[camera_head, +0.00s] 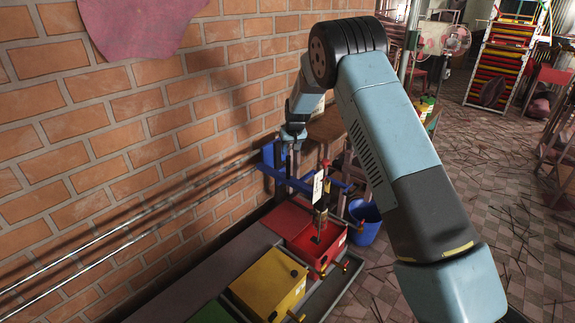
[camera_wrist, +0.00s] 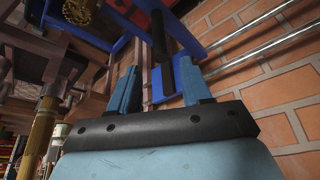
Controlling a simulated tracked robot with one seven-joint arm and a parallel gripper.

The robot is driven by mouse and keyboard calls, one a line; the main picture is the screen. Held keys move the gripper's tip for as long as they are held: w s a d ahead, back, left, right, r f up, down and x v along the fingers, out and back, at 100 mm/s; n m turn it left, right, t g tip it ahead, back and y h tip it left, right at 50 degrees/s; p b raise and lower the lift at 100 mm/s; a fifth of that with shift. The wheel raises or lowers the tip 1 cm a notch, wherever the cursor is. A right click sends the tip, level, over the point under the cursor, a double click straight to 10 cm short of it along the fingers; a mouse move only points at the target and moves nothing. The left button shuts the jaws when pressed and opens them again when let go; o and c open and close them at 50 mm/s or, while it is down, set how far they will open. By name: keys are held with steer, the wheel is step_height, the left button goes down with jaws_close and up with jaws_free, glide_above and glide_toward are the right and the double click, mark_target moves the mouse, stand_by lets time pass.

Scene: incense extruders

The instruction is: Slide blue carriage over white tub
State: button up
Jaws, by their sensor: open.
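The blue carriage (camera_head: 270,158) hangs on two metal rails along the brick wall, near the middle of the head view. Its blue frame (camera_wrist: 190,42) also fills the top middle of the wrist view. My gripper (camera_head: 292,140) is at the carriage, fingers open. In the wrist view my gripper (camera_wrist: 160,78) has its two blue fingers on either side of a dark upright bar (camera_wrist: 161,48) at the carriage, with gaps showing. I cannot make out a white tub in either view.
A red tub (camera_head: 330,243) stands below the carriage, with a yellow tub (camera_head: 270,284) nearer me and a green surface (camera_head: 211,313) at the bottom edge. A blue bucket (camera_head: 364,222) stands to the right. The rails (camera_head: 130,232) run clear toward the lower left.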

mark_target(288, 164)
steer(key=x, duration=1.1)
steer(key=shift+w, duration=0.1)
steer(key=shift+c, duration=0.2)
jaws_close()
